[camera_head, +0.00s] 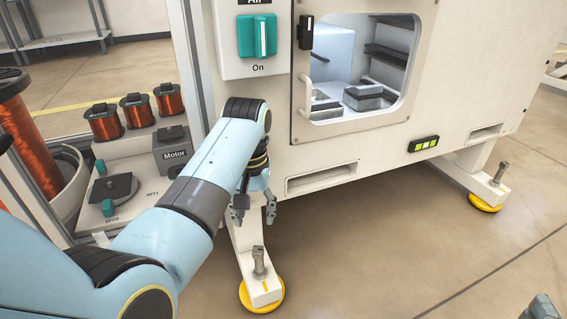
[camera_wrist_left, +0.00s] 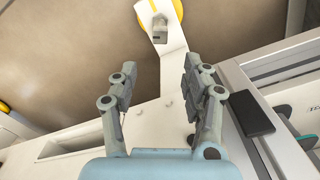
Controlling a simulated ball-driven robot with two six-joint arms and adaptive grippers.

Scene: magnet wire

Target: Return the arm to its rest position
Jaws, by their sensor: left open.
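My left arm comes in from the left in the head view, a light blue arm with grey joints. Its left gripper (camera_head: 255,207) hangs down in front of the white machine's lower front, above a machine foot. In the left wrist view the left gripper (camera_wrist_left: 158,95) has its two grey fingers wide apart with nothing between them. The machine foot (camera_wrist_left: 160,30) shows beyond the fingertips. My right gripper is not clearly in view; only a small grey-blue part shows at the bottom right corner of the head view.
The white machine (camera_head: 380,150) has a window and a teal switch (camera_head: 257,36). Its foot has a yellow pad (camera_head: 262,294). Copper wire spools (camera_head: 103,122) and a motor box (camera_head: 172,152) stand at left. Floor (camera_head: 420,240) at the lower right is clear.

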